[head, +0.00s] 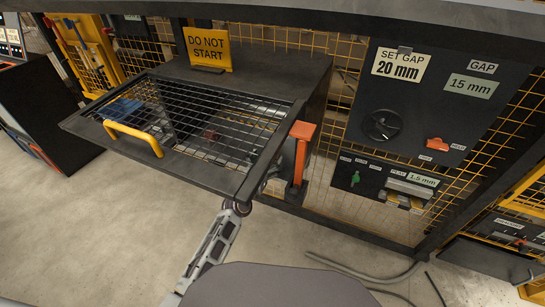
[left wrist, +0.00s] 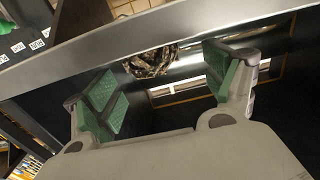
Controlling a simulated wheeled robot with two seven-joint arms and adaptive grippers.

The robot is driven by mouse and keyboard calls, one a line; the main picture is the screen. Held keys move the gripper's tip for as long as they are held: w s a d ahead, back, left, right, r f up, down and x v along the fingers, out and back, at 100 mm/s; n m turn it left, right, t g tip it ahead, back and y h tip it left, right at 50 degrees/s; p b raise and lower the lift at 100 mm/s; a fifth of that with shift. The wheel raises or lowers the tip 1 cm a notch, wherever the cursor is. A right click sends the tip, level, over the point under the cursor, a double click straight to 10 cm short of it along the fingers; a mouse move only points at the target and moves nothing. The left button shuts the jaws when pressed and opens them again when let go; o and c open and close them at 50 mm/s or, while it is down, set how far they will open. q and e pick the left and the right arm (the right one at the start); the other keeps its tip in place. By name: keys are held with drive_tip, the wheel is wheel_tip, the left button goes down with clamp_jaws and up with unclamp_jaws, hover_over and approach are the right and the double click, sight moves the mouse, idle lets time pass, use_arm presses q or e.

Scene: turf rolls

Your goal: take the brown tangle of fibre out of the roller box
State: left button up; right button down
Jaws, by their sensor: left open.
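The brown tangle of fibre (left wrist: 152,62) shows in the left wrist view, just below a pale metal bar and against shiny roller-like parts. In that view my left gripper (left wrist: 163,84) is open and empty, its green-padded fingers on either side of the tangle's direction. The tangle lies beyond the fingertips, apart from them. In the head view the roller box (head: 305,85) stands at the centre, with its mesh guard (head: 262,108) swung out toward me. My left arm reaches under the guard's right corner, so the gripper is hidden there. I cannot make out the tangle in the head view.
The guard has a yellow handle (head: 133,136). A "DO NOT START" sign (head: 208,48) stands on the box. An orange-topped post (head: 301,150) is close right of my arm. A control panel (head: 425,105) is at right. Hoses (head: 365,272) lie on the floor.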

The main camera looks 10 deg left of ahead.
use_arm(q)
drive_tip(key=shift+x, duration=0.75)
drive_tip(key=shift+w+d+r, duration=0.25)
drive_tip(key=shift+w+d, duration=0.05)
drive_tip(key=shift+w, duration=0.1)
drive_tip(key=shift+w+d, duration=0.15)
drive_tip(key=shift+w, duration=0.5)
drive_tip(key=shift+w+d+b, duration=0.15)
drive_tip(key=shift+w+b, duration=0.2)
drive_tip(key=shift+w, duration=0.05)
use_arm(e)
drive_tip(key=shift+w+a+r, duration=0.2)
drive_tip(key=shift+w+r, duration=0.1)
drive_tip(key=shift+r, duration=0.3)
drive_tip(key=shift+w+a+r, duration=0.2)
drive_tip(key=shift+w+r, duration=0.05)
drive_tip(key=shift+r, duration=0.35)
use_arm(q)
drive_tip(key=c, duration=1.1)
drive_tip(key=shift+r, duration=0.1)
use_arm(e)
drive_tip(key=shift+f, duration=0.1)
